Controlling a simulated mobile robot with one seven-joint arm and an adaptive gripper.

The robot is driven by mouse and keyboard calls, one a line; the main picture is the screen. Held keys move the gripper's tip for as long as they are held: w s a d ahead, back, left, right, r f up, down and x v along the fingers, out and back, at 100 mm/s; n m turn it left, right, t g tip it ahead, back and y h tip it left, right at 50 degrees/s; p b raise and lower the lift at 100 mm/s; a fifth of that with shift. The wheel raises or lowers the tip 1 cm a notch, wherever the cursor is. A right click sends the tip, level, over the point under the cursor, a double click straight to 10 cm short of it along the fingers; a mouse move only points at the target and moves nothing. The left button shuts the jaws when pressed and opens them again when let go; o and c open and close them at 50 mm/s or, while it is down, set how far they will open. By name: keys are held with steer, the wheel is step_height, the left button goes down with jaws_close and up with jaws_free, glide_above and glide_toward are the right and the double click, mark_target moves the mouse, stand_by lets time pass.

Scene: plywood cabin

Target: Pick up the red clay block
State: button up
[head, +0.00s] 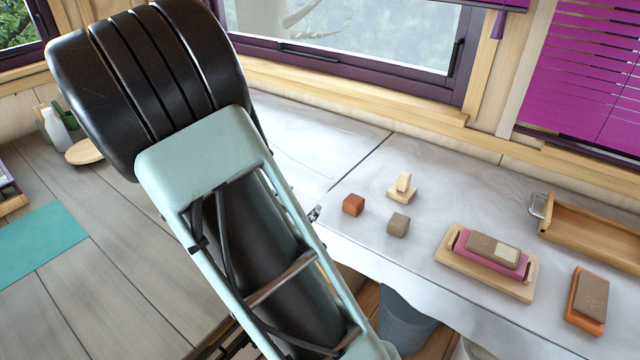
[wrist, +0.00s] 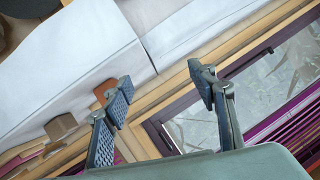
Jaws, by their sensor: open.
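The red clay block (head: 353,205) rests on the pale grey-white counter, just right of my arm in the head view. In the wrist view a reddish-brown block (wrist: 103,91) shows partly behind the left finger; it looks like the same block. My gripper (wrist: 160,88) is open, with nothing between its two fingers. The fingers appear tilted over the counter and window side, apart from the block. In the head view my arm hides most of the gripper.
A grey-brown block (head: 398,225) and stacked cream blocks (head: 402,188) stand close to the red one. Right are a wooden tray (head: 450,257) with a pink piece and blocks, an orange-and-brown block (head: 588,298), and a long wooden tray (head: 590,235). The window (head: 350,40) borders the counter.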

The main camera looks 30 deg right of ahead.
mark_target(353, 205)
steer(key=s+d+f+n+g+h, duration=0.1)
steer(key=s+d+f+g+h, duration=0.1)
steer(key=s+d+h, duration=0.45)
steer(key=shift+w+d+f+y, duration=0.1)
steer(key=shift+w+d+y, duration=0.15)
steer(key=shift+d+y, duration=0.3)
steer(key=shift+w+d+f+y, duration=0.1)
steer(key=shift+w+d+y, duration=0.1)
steer(key=shift+d+y, duration=0.35)
steer(key=shift+f+x, duration=0.15)
steer(key=shift+x, duration=1.25)
steer(key=shift+f+x, duration=0.15)
steer(key=shift+x, duration=1.2)
steer(key=shift+a, duration=0.1)
steer(key=c, duration=1.3)
steer(key=shift+c, duration=0.2)
steer(key=shift+r, duration=0.1)
